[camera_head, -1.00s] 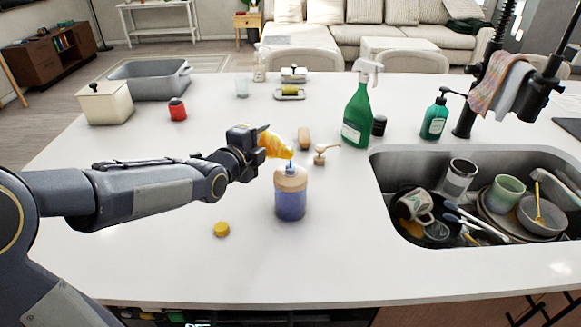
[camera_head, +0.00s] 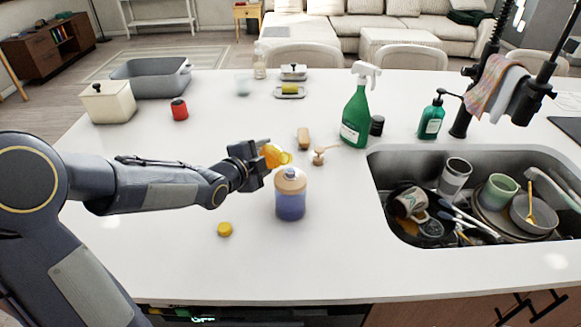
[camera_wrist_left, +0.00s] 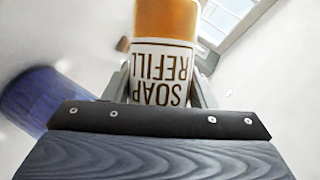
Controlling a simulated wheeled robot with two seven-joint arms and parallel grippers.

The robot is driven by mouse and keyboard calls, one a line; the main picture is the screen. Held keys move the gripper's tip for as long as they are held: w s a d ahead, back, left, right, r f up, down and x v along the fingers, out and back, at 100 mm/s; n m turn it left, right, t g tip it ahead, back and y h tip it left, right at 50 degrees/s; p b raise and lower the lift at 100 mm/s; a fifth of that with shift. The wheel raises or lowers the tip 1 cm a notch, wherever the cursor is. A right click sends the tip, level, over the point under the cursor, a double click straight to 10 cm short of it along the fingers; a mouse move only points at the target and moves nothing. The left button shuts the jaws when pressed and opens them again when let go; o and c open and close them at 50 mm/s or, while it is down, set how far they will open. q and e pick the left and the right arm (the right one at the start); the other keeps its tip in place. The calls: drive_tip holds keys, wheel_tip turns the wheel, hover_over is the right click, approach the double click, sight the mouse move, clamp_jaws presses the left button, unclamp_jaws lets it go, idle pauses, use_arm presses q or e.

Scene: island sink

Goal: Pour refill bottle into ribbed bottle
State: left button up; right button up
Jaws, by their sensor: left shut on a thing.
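The ribbed bottle (camera_head: 291,203), blue below with a tan top, stands upright and open on the counter. My left gripper (camera_head: 262,160) is shut on the yellow-orange refill bottle (camera_head: 276,155). The refill bottle is tilted, its mouth end to the right, just above and behind the ribbed bottle's opening and apart from it. In the left wrist view the refill bottle (camera_wrist_left: 165,55) shows a white "SOAP REFILL" label between the fingers, and the blurred blue ribbed bottle (camera_wrist_left: 45,98) is at left. A yellow cap (camera_head: 224,229) lies on the counter. My right gripper is out of view.
A tan pump head (camera_head: 319,157) and a brown brush (camera_head: 303,138) lie behind the ribbed bottle. A green spray bottle (camera_head: 356,115) stands further back. The sink (camera_head: 395,160) with dishes is at right. The counter's front left is clear.

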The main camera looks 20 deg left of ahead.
sight(265, 148)
use_arm(q)
drive_tip(key=shift+s+d+r+n+g+h+p, duration=0.25)
drive_tip(key=shift+r+n+p, duration=0.25)
drive_tip(key=shift+p, duration=1.15)
drive_tip(key=shift+d+r+n+g+h+p, duration=0.2)
drive_tip(key=shift+r+n+g+p, duration=0.25)
drive_tip(key=shift+p, duration=1.25)
drive_tip(key=shift+s+d+r+n+g+h+p, duration=0.2)
drive_tip(key=shift+r+n+p, duration=0.35)
drive_tip(key=shift+p, duration=1.1)
drive_tip(key=n+h+p, duration=0.1)
drive_tip(key=p, duration=0.3)
drive_tip(key=shift+w+a+r+g+p, duration=0.1)
drive_tip(key=shift+r+g+p, duration=0.05)
drive_tip(key=shift+g+p, duration=0.2)
drive_tip(key=shift+a+f+n+h, duration=0.1)
drive_tip(key=shift+f+n+h, duration=0.15)
drive_tip(key=shift+f+n, duration=0.25)
drive_tip(key=shift+w+a+f+n+g+h, duration=0.15)
drive_tip(key=shift+f+n+g+h, duration=0.2)
drive_tip(key=shift+f, duration=0.3)
drive_tip(key=shift+n+h, duration=0.35)
drive_tip(key=shift+n, duration=0.3)
drive_tip(key=shift+w+f+n+g+h, duration=0.1)
drive_tip(key=shift+n+g+h, duration=0.3)
drive_tip(key=shift+n, duration=0.2)
